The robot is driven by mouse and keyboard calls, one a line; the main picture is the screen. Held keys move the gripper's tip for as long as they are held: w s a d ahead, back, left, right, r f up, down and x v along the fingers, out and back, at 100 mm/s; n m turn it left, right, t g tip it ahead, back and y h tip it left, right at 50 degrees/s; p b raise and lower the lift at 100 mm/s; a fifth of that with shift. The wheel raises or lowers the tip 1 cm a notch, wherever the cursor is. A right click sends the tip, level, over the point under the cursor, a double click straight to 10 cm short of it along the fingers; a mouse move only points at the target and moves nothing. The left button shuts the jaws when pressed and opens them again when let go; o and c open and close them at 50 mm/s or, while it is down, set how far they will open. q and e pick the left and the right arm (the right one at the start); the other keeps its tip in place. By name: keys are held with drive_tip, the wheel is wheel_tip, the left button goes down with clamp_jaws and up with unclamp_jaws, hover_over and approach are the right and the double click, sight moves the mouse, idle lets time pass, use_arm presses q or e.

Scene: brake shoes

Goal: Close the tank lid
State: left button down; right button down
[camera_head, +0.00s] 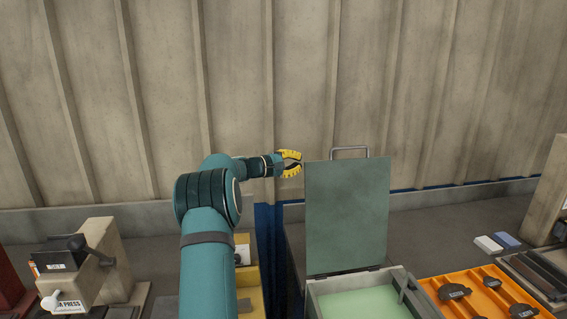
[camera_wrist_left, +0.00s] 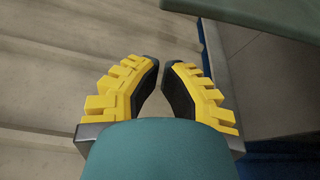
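The tank lid (camera_head: 347,213) is a flat grey-green panel standing upright, open, at the back of the tank (camera_head: 318,296). A metal handle (camera_head: 350,149) sits on its top edge. The tank holds pale green liquid. My left gripper (camera_head: 299,163), with yellow and black fingers, is just left of the lid's upper left corner, and no contact is clear. In the left wrist view its fingers (camera_wrist_left: 163,75) are apart with nothing between them. The lid's edge (camera_wrist_left: 262,14) shows at the upper right there. My right gripper is not in view.
An orange tray (camera_head: 463,296) with dark brake shoes lies right of the tank. A white and a blue block (camera_head: 507,240) lie farther right. A beige press (camera_head: 100,255) stands at the left. A ribbed wall rises behind the bench.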

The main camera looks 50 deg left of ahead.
use_arm(q)
drive_tip(key=shift+s+d+r, duration=0.1)
drive_tip(key=shift+d+r, duration=0.1)
drive_tip(key=shift+d, duration=0.75)
drive_tip(key=shift+s+d+r, duration=0.1)
drive_tip(key=shift+d+r, duration=0.05)
drive_tip(key=shift+d, duration=0.75)
